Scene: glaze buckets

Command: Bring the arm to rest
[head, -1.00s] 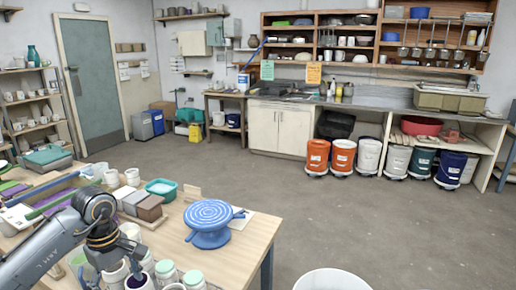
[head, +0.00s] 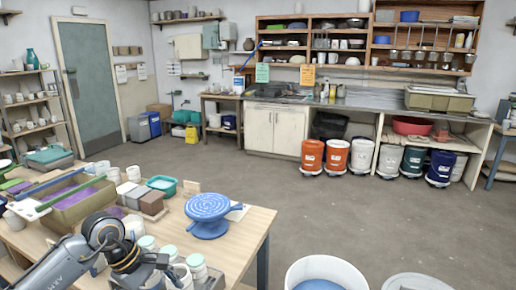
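My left arm reaches in from the lower left of the head view. Its gripper (head: 162,268) hangs low over the near part of the wooden table (head: 245,228), close to several pale-lidded jars (head: 196,264). The fingers are small and dark, and I cannot tell whether they are open or shut or whether they hold anything. My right arm and gripper are not in view.
A blue banding wheel (head: 209,212) stands on the table near its right edge. A teal tub (head: 162,186) and brown blocks (head: 151,204) are behind. A white bucket (head: 349,273) stands at the bottom edge. Orange buckets (head: 312,156) line the back counter. The middle floor is clear.

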